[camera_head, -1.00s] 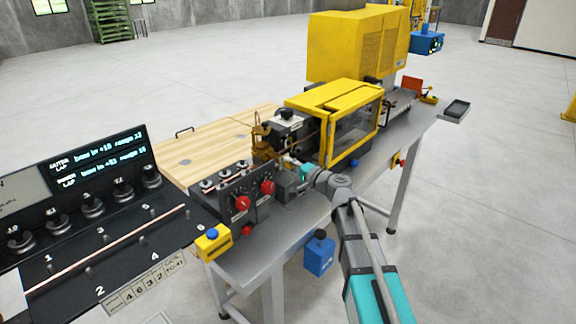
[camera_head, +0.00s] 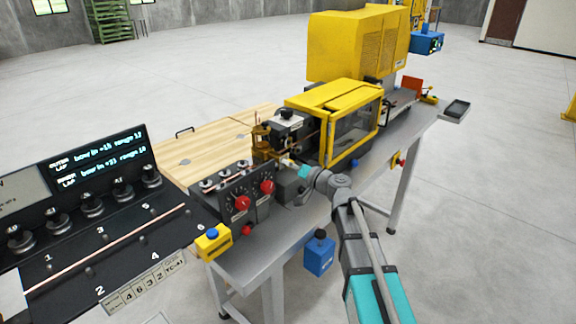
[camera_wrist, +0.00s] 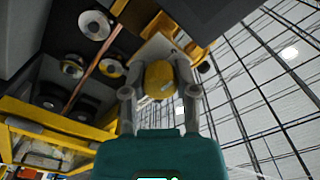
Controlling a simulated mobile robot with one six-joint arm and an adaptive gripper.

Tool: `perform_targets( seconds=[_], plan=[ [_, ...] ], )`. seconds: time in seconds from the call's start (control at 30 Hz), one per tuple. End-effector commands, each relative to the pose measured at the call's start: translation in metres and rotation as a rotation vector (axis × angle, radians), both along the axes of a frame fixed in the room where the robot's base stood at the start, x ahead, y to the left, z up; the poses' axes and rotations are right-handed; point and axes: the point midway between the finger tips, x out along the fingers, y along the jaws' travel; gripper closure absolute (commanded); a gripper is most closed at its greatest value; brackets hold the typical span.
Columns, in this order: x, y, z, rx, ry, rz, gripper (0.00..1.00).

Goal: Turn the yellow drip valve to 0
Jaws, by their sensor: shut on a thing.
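The yellow drip valve (camera_wrist: 160,79) is a rounded yellow knob in the wrist view, in front of a pale plate (camera_wrist: 153,50). My gripper (camera_wrist: 158,88) is shut on it, with one finger on each side. In the head view my gripper (camera_head: 297,168) reaches to the machine just left of the yellow hood (camera_head: 335,97). The valve is too small and covered there to make out. I cannot read a scale or a 0 mark in either view.
A copper tube (camera_wrist: 92,70) runs past rollers (camera_wrist: 95,25) left of the valve. A control box with red knobs (camera_head: 242,203) stands left of my gripper. A blue box (camera_head: 319,254) hangs at the table's front edge. The floor in front is clear.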

Motion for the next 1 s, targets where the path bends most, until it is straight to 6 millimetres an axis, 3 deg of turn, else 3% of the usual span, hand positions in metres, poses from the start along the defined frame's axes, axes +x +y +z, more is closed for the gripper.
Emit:
perform_targets(
  seconds=[0.33,0.37,0.53,1.0],
  plan=[
    [-0.0009,-0.0016,-0.0013,-0.008,-0.004,-0.003,1.0],
    [-0.0009,-0.0016,-0.0013,-0.008,-0.004,-0.003,0.58],
    [-0.0006,-0.0011,-0.0009,-0.005,-0.002,-0.001,0.27],
    [-0.0018,-0.002,-0.0002,-0.002,-0.002,-0.001,0.27]
  ],
)
